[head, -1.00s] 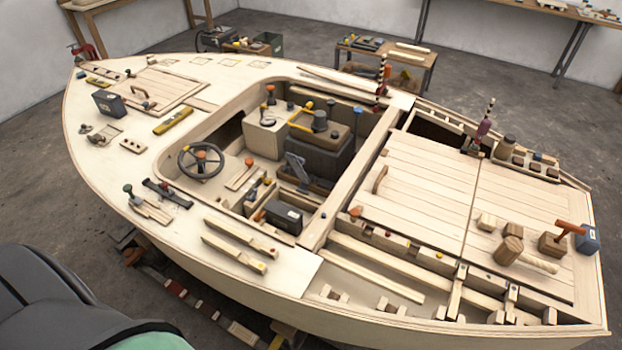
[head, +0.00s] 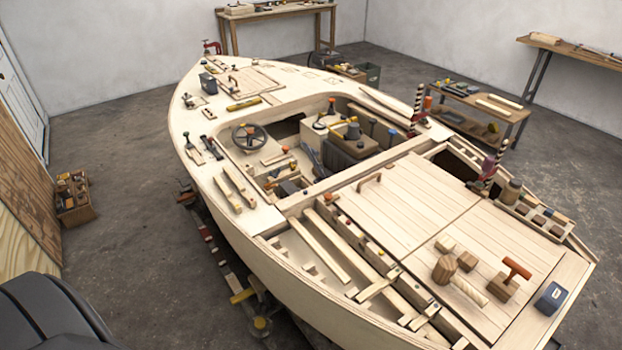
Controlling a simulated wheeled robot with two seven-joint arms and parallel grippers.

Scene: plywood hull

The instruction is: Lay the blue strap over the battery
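A dark box that looks like the battery (head: 289,187) sits low in a small compartment at the near side of the cockpit, partly hidden by the wooden walls. A dark, narrow strap-like piece (head: 212,147) lies on the near side deck, left of the steering wheel (head: 249,137). It is too small to tell whether it is the blue strap. No strap can be made out over the battery. Neither of my grippers is in view.
Two loose wooden strips (head: 239,181) lie on the side deck near the battery compartment.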

